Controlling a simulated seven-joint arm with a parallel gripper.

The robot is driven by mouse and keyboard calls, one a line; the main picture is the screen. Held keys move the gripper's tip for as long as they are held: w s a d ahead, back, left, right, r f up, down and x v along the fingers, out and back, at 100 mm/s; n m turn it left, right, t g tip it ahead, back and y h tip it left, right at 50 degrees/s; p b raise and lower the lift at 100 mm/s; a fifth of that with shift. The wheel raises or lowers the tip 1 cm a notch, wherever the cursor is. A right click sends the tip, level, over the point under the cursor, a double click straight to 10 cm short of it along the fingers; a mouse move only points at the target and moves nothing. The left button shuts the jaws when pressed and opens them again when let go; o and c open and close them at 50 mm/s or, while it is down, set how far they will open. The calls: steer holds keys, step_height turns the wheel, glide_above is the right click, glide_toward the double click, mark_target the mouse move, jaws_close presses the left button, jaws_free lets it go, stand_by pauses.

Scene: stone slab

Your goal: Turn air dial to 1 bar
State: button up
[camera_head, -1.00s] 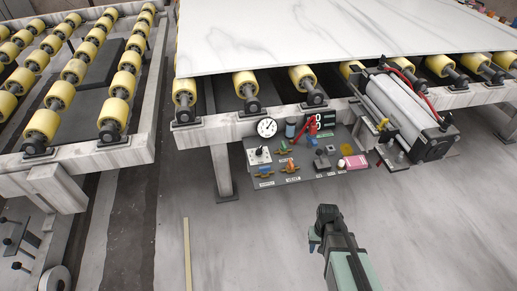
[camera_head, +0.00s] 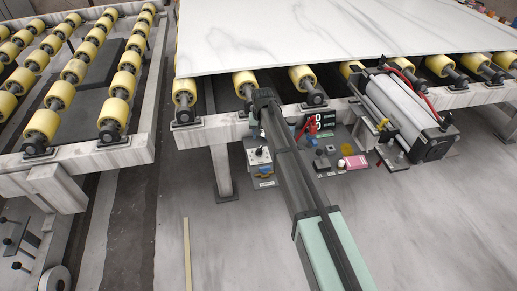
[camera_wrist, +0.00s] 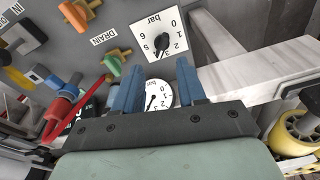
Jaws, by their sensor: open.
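The air dial (camera_wrist: 160,42) is a dark knob on a square white plate marked "bar" with digits around it. It stands just beyond my fingertips in the wrist view; I cannot read its exact setting. The dial plate also shows in the head view (camera_head: 258,157), beside my arm. A round white gauge (camera_wrist: 158,95) with a dark needle shows between my fingers; my arm hides it in the head view. My gripper (camera_wrist: 159,68) is open and empty, its two blue fingers on either side of the line to the knob. In the head view its fingers are mostly hidden.
The panel carries orange and green valve handles (camera_wrist: 71,101), a "DRAIN" label, a red lever (camera_head: 311,123) and a pink block (camera_head: 354,162). A cylinder (camera_head: 395,103) stands right. A white slab (camera_head: 330,35) lies on yellow rollers above. The floor in front is free.

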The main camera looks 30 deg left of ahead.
mark_target(259, 150)
steer(key=w+a+m, duration=0.2)
steer(key=w+a, duration=0.2)
steer(key=f+m, duration=0.1)
steer(key=f, duration=0.3)
steer(key=f+m, duration=0.1)
steer(key=f, duration=0.4)
steer(key=s+d+f+m+g+h, duration=0.1)
steer(key=f, duration=0.3)
steer(key=shift+f+m, duration=0.15)
steer(key=shift+m, duration=0.25)
steer(key=shift+c, duration=0.4)
jaws_close()
